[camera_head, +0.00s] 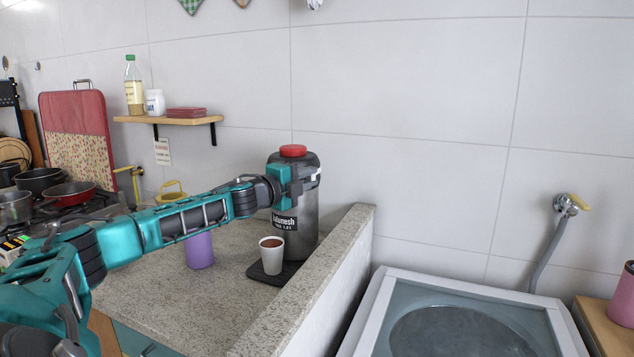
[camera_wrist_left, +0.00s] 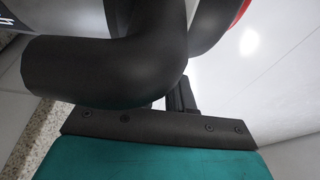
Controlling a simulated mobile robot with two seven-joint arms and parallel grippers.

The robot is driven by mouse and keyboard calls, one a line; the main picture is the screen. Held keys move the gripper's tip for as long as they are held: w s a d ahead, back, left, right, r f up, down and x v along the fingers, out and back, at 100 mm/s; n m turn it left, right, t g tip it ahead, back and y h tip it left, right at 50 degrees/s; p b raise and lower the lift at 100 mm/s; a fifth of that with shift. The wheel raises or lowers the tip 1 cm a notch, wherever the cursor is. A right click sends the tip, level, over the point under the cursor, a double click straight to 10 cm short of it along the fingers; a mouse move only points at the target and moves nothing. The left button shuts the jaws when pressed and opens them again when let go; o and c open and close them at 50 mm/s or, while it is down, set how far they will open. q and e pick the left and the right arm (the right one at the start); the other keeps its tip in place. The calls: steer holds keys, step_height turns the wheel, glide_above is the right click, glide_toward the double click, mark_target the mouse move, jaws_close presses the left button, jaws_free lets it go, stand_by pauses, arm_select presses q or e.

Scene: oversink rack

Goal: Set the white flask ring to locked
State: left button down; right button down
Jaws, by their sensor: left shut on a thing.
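A large grey flask (camera_head: 302,225) with a dark label, a black upper part and a red cap (camera_head: 293,151) stands on the counter against the wall. I see no clearly white ring on it; the arm hides part of its top. My left gripper (camera_head: 291,181) is at the upper side of the flask, shut on its black handle. In the left wrist view the thick black curved handle (camera_wrist_left: 110,72) fills the near part, with my left gripper (camera_wrist_left: 180,98) against it and the fingertips mostly hidden. My right gripper is not in view.
A brown-filled white cup (camera_head: 271,254) stands on a dark mat (camera_head: 277,278) in front of the flask. A purple cup (camera_head: 199,251) is below my forearm. A low stone wall (camera_head: 318,277) borders the counter on the right, beside a washing machine (camera_head: 470,287).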

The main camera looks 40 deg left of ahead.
arm_select(q)
steer(key=shift+r, duration=0.1)
stand_by(0.3)
steer(key=c, duration=1)
jaws_free()
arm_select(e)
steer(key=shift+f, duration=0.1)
arm_select(q)
steer(key=s+b, duration=1.3)
steer(key=b, duration=0.3)
steer(key=shift+d, duration=0.4)
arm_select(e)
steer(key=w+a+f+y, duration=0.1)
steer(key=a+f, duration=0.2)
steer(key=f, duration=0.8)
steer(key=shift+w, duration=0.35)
